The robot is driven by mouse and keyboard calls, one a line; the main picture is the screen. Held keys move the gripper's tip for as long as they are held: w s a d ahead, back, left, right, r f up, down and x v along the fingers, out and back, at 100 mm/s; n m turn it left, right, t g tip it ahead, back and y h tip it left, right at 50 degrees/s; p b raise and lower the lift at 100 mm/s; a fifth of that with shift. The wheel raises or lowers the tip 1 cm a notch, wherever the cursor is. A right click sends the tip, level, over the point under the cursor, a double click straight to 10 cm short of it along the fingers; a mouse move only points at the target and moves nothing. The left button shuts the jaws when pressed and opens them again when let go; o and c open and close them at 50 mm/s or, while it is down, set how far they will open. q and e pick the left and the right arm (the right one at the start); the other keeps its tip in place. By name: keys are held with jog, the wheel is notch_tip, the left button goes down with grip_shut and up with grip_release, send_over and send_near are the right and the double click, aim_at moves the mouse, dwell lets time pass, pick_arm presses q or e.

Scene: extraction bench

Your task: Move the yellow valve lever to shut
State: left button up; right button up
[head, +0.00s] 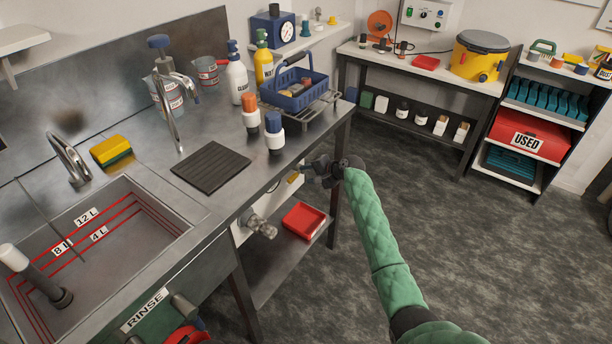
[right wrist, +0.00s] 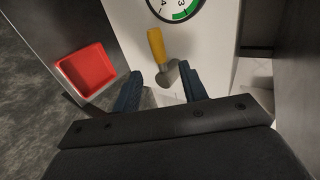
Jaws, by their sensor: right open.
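The yellow valve lever (right wrist: 156,44) shows in the right wrist view as a short yellow grip on a grey stem, pointing up toward the gauge (right wrist: 176,8) and tilted slightly left. It is on a white panel (right wrist: 212,45). In the head view the lever (head: 294,178) is a small yellow piece under the bench's front edge. My right gripper (head: 318,169) is just right of it. In the right wrist view my open right gripper (right wrist: 160,82) has its fingers on either side of the grey lower end, apart from the yellow grip. My left gripper is out of view.
A red tray (head: 304,222) lies on the lower shelf right of the panel. A metal fitting (head: 260,227) sticks out below the lever. The steel bench above holds bottles (head: 275,138) and a blue basket (head: 296,97). The floor to the right is clear.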

dwell(0.4)
jog(key=s+d+f+n+g+h, duration=0.1)
jog(key=s+d+f+n+h, duration=0.3)
jog(key=s, duration=1.2)
jog(key=s+a+f+n+g+y, duration=0.15)
jog(key=s+f, duration=0.55)
jog(key=s, duration=0.9)
jog(key=s+d+r+n+h, duration=0.1)
jog(key=s+d+r, duration=0.1)
jog(key=s, duration=0.8)
jog(key=s+d+r+n+g+h, duration=0.1)
jog(key=s+d+r+n+h, duration=0.1)
jog(key=s, duration=0.8)
jog(key=s+d+r+n+h, duration=0.1)
jog(key=s+d+r, duration=0.3)
jog(key=s, duration=0.6)
jog(key=shift+s+d+g+h, duration=0.2)
jog(key=shift+d+g+h, duration=0.15)
jog(key=shift+d+h, duration=0.1)
